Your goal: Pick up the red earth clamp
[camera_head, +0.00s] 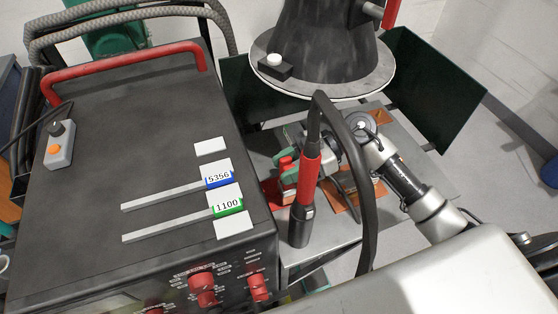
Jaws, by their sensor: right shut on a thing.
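The red earth clamp (284,166) shows in the head view beside the black machine, just left of an upright torch with a red grip (309,178). My right gripper (297,156) reaches in from the right, behind the torch, and is shut on the red clamp. The torch hides part of the fingers and of the clamp, so I cannot tell whether the clamp touches the surface below. My left gripper is not in view.
The black machine (110,150) with a red handle (125,72) fills the left. The torch's black cable (364,190) arches close to my right arm. A grey bench (300,255) lies below.

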